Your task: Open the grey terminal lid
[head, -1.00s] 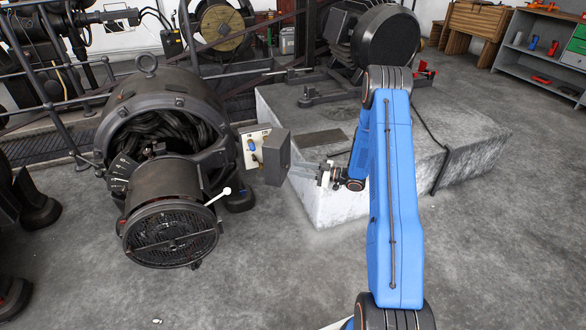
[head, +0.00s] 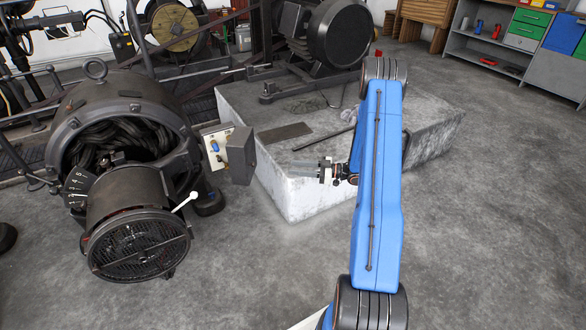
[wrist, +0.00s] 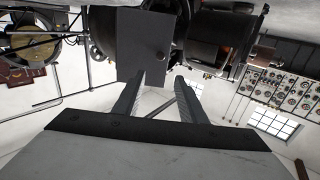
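The grey terminal lid (head: 241,156) is a dark box-like cover on the side of the large dynamo (head: 130,112). It stands out from a pale terminal board (head: 213,147) whose blue and brass-coloured parts are exposed. In the wrist view my gripper (wrist: 166,82) is open and empty. The lid's hinge is not clear.
A concrete plinth (head: 300,195) carrying a dark machine stands behind and below my gripper. The floor (head: 250,270) in front is clear.

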